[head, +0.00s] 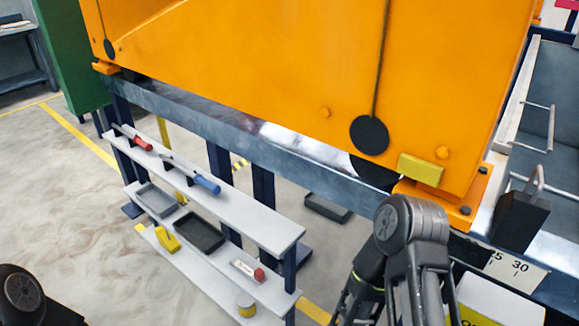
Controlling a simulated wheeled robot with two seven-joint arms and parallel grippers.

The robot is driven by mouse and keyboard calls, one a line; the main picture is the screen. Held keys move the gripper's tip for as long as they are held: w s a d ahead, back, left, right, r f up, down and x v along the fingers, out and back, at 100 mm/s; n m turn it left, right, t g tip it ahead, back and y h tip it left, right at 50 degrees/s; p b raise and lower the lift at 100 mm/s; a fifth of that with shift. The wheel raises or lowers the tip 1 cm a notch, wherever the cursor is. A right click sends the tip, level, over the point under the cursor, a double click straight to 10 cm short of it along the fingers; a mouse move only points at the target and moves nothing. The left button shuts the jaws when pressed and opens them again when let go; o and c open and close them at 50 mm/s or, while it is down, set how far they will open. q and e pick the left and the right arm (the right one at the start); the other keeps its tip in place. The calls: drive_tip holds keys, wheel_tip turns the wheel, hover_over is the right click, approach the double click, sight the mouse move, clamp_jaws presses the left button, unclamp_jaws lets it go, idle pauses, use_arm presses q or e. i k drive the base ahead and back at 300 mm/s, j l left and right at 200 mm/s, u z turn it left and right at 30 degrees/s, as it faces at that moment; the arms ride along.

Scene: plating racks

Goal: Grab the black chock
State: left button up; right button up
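The black chock (521,219) is a dark wedge-like block with a grey loop handle on top. It sits at the right of the head view, on the blue-grey rail beside the orange machine's corner, above a scale marked 25 and 30. A dark grey link of my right arm shows at the lower middle right, left of the chock and apart from it in the picture. My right gripper cannot be made out. Only a dark rounded part of my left arm shows in the bottom left corner; my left gripper is out of view.
The large orange machine (270,70) fills the upper middle, with a yellow block (420,170) near its lower corner. A pale two-level shelf (250,222) below holds tools, trays and a yellow wedge (167,239). A white box (497,303) stands at the bottom right. Floor is clear at left.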

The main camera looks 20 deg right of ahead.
sight(519, 216)
drive_tip(key=z, duration=2)
drive_tip(key=k+l+z, duration=0.1)
drive_tip(key=k+l, duration=0.05)
drive_tip(key=l, duration=0.05)
